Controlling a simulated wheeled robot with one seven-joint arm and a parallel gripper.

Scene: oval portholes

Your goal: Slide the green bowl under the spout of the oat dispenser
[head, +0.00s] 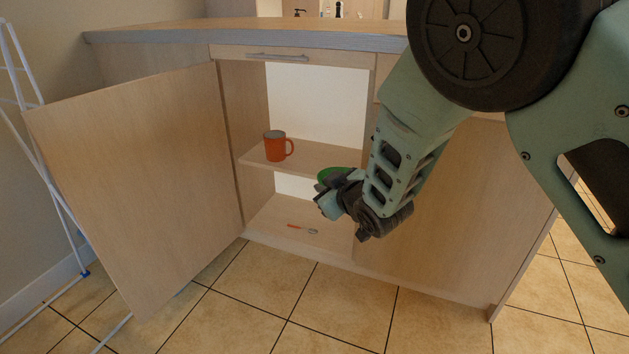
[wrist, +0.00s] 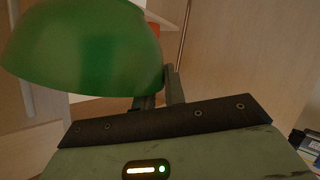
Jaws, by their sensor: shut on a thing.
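The green bowl (head: 324,173) is at the open cabinet, near the right side of its middle shelf, partly hidden behind my gripper (head: 325,190). In the wrist view, the bowl (wrist: 85,50) fills the upper left, with its rim at my gripper's fingers (wrist: 158,98). My gripper is shut on the bowl at its rim. I cannot tell whether the bowl touches the shelf. I see no oat dispenser that I can make out in either view.
An orange mug (head: 275,146) stands on the middle shelf (head: 262,163). A spoon with an orange handle (head: 303,229) lies on the cabinet floor. The open cabinet door (head: 140,180) juts out at left, beside a white drying rack (head: 18,75). The counter top (head: 200,36) runs above. Tiled floor is clear in front.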

